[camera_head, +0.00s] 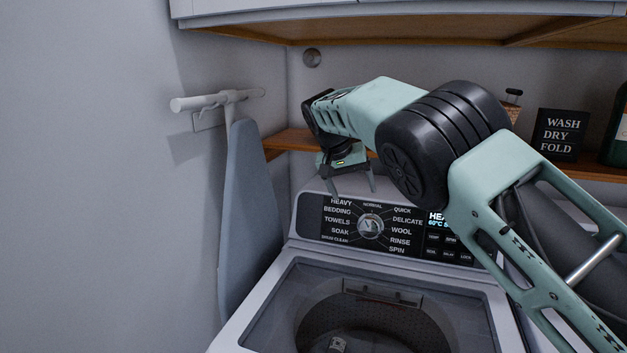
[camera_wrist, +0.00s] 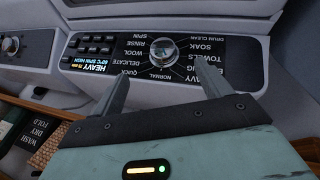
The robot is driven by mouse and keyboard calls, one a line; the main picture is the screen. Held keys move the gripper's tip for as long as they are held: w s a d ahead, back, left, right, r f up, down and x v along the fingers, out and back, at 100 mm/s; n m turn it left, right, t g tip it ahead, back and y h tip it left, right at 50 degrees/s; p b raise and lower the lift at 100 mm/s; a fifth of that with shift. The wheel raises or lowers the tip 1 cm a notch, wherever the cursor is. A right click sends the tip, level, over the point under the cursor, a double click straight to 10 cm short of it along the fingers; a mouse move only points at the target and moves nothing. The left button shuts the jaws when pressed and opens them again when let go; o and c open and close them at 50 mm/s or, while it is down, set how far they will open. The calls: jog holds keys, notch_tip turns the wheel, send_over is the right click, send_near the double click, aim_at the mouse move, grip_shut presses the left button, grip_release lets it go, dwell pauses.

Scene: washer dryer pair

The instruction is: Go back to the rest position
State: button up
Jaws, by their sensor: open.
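My gripper (camera_head: 353,186) is open and empty, pointing down just above and behind the washer's control panel (camera_head: 331,229). In the wrist view my gripper (camera_wrist: 160,84) has its two fingers spread on either side of the silver dial (camera_wrist: 164,50), apart in the picture; whether they touch the panel I cannot tell. In the head view the dial (camera_head: 371,226) sits mid-panel, with cycle names around it. The display beside it reads HEAVY, partly hidden by my arm in the head view. The washer (camera_head: 262,290) stands below, its top opening showing the dark drum.
An ironing board (camera_head: 247,210) hangs on the left wall from a white holder (camera_head: 215,100). A wooden shelf (camera_head: 290,140) runs behind the washer, with a WASH DRY FOLD sign (camera_head: 562,134) and a dark green bottle (camera_head: 617,140). Cabinets (camera_head: 400,8) hang above my arm.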

jog(key=s+a+f+n+g+y, duration=0.1)
jog(key=s+a+n+y, duration=0.15)
jog(key=s, duration=1.15)
jog(key=s+a+f+n+g+y, duration=0.1)
jog(key=s+a+n+g+y, duration=0.2)
jog(key=s, duration=1.2)
jog(key=s+d+f+n, duration=0.2)
jog(key=s+d, duration=0.1)
jog(key=s, duration=0.6)
jog(key=s+d+f+n+t, duration=0.1)
jog(key=s+d+n, duration=0.2)
jog(key=s, duration=0.7)
jog(key=shift+s+f, duration=0.25)
jog(key=shift+f, duration=0.1)
jog(key=shift+h, duration=0.25)
